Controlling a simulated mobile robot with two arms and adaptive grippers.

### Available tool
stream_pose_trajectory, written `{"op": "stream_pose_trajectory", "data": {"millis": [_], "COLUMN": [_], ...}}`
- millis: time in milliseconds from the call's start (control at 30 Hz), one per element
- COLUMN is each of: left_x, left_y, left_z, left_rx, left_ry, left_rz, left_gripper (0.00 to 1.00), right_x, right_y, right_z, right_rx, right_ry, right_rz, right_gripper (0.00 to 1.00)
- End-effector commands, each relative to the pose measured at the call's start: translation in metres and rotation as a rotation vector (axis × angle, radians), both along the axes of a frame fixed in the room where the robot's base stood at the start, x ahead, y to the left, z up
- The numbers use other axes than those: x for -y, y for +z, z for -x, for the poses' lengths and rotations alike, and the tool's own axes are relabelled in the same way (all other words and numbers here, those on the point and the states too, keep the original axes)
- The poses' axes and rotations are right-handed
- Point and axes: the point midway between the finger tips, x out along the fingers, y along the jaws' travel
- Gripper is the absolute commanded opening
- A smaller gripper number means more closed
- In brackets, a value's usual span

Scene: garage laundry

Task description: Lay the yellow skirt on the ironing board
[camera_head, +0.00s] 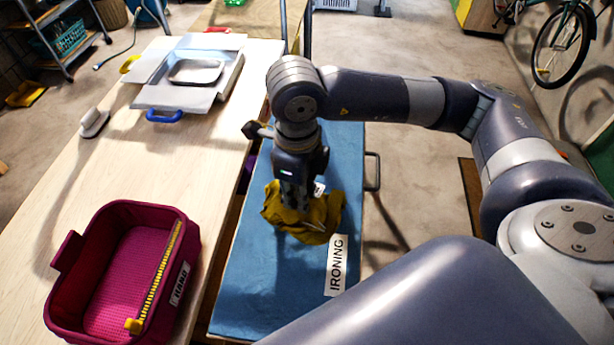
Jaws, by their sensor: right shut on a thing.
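The yellow skirt (315,222) is a crumpled mustard-coloured cloth over the middle of the blue ironing board (265,290). My right gripper (297,205) points down into the cloth and is shut on it. The skirt bunches around the fingertips, which are hidden. I cannot tell how much of the skirt rests on the board. The board carries a white label reading IRONING (337,265). My left gripper is not in view.
A wooden table (60,190) stands left of the board. A bicycle (560,45) stands at the back right.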

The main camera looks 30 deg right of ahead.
Motion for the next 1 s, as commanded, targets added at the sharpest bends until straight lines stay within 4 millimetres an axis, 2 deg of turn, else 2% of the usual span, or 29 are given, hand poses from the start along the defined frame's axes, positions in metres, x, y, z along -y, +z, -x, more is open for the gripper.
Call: {"op": "stream_pose_trajectory", "data": {"millis": [600,800,933,1000], "left_x": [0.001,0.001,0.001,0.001], "left_y": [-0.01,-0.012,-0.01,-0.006], "left_z": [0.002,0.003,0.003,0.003], "left_rx": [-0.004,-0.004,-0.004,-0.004], "left_ry": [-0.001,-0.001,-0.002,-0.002], "left_rz": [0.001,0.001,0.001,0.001], "left_gripper": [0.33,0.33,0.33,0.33], "right_x": [-0.008,-0.009,-0.007,-0.001], "right_y": [-0.016,-0.019,-0.019,-0.018], "right_z": [-0.002,-0.002,-0.006,-0.014], "right_rx": [0.0,-0.001,-0.002,-0.001], "right_ry": [-1.096,-1.3,-1.354,-1.368], "right_rz": [-0.007,-0.008,-0.008,-0.006], "right_gripper": [0.0,0.0,0.0,0.0]}}
